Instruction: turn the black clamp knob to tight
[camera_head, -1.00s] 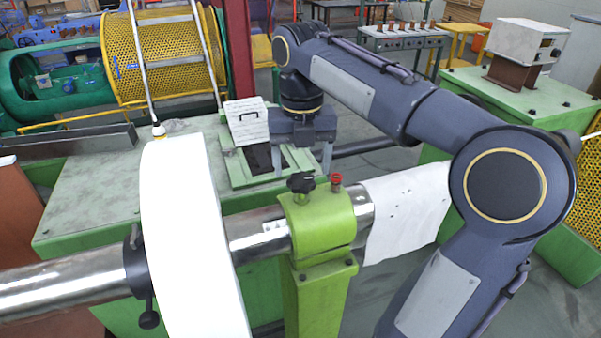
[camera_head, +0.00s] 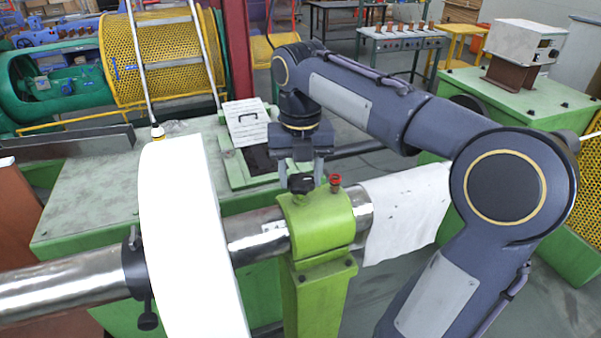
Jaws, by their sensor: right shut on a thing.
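The black clamp knob (camera_head: 301,184) sits on top of the bright green clamp block (camera_head: 316,220), which holds a shiny steel shaft (camera_head: 257,236). My right gripper (camera_head: 301,176) reaches down from above, its two fingers on either side of the knob and shut on it. The knob's upper part is partly hidden by the gripper. A small red knob (camera_head: 335,181) stands on the same block just right of the black one, close to the right finger. My left gripper is not in view.
A large white disc (camera_head: 190,240) stands on the shaft to the left. A black collar with a handle (camera_head: 138,270) is beside it. White sheet (camera_head: 408,210) hangs right of the block.

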